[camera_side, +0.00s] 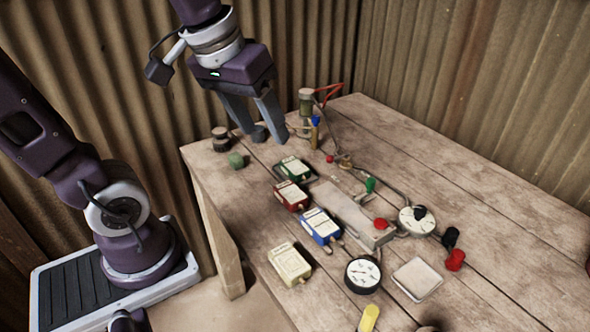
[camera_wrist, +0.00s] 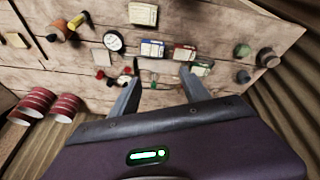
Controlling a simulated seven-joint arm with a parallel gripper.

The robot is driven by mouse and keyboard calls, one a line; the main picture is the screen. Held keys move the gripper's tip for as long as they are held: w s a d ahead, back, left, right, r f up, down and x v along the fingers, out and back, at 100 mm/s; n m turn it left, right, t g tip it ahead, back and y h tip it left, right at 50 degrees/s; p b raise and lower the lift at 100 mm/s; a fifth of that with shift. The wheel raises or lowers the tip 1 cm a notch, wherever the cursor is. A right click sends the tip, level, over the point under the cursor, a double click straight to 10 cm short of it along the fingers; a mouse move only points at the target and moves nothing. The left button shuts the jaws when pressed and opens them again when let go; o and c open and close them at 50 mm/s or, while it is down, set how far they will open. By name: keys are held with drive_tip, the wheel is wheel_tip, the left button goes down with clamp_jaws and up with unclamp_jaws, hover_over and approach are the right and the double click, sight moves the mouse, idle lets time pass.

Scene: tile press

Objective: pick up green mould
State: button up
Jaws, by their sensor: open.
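A green block-shaped mould with a pale label (camera_side: 294,168) lies on the wooden table at the back end of a row of similar coloured blocks. It also shows in the wrist view (camera_wrist: 202,69), just right of the right fingertip and partly behind it. A smaller plain green block (camera_side: 236,160) sits apart to its left, and in the wrist view (camera_wrist: 242,50) to its right. My gripper (camera_side: 270,136) hangs above the table's back part, fingers pointing down. It is open with nothing held between its fingertips (camera_wrist: 158,72).
Red (camera_side: 291,195), blue (camera_side: 320,225) and cream (camera_side: 290,264) labelled blocks line up towards the front. A metal press-like device with a green knob (camera_side: 370,184) lies to their right. A dark cylinder (camera_side: 221,139) stands near the left edge. Round dials (camera_side: 363,274) and a pale tile (camera_side: 417,279) lie nearby.

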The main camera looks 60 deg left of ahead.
drive_tip(key=w+a+f+n+g, duration=0.1)
drive_tip(key=w+a+f+n, duration=0.1)
drive_tip(key=w+a+n, duration=0.3)
drive_tip(key=w+a+f+n+g, duration=0.1)
drive_tip(key=w+a+f, duration=0.1)
drive_tip(key=w, duration=0.4)
drive_tip(key=n+g, duration=0.2)
drive_tip(key=n, duration=0.5)
hover_over(295, 165)
wheel_tip(295, 165, down, 15)
drive_tip(key=shift+s+f, duration=0.1)
drive_tip(key=shift+f, duration=0.1)
drive_tip(key=shift+n, duration=0.3)
wheel_tip(295, 165, down, 8)
drive_tip(key=shift+r, duration=0.15)
clamp_jaws()
